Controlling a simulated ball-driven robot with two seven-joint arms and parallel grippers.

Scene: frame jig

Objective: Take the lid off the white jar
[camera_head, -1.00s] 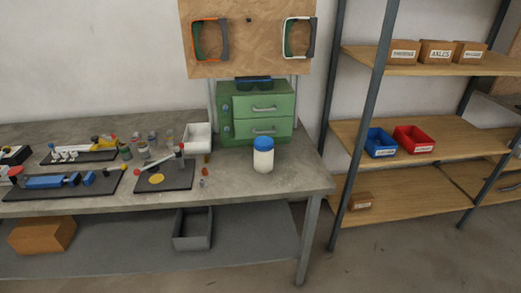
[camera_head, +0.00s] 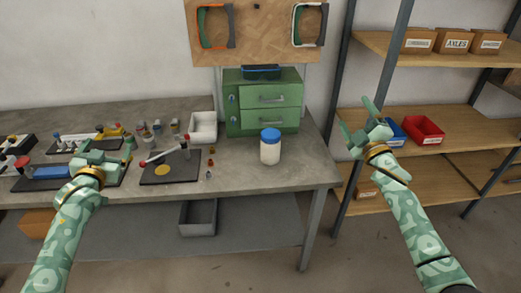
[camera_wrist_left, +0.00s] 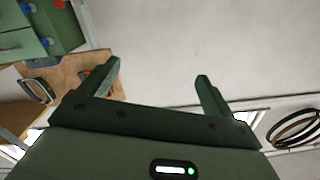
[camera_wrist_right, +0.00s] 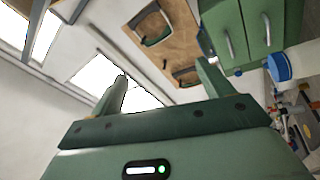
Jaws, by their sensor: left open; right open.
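The white jar (camera_head: 270,152) stands upright on the workbench near its right end, in front of the green drawer cabinet. Its blue lid (camera_head: 270,134) is on top. The blue lid also shows at the right of the right wrist view (camera_wrist_right: 279,67). My left gripper (camera_head: 100,150) is open and empty over the left part of the bench, well left of the jar. My right gripper (camera_head: 362,122) is open and empty to the right of the bench, in front of the shelving. Neither gripper touches the jar.
A green drawer cabinet (camera_head: 262,104) stands behind the jar. A white bin (camera_head: 204,127) and a dark mat (camera_head: 172,172) with small parts lie to its left. Shelves with a red bin (camera_head: 424,130) stand at the right.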

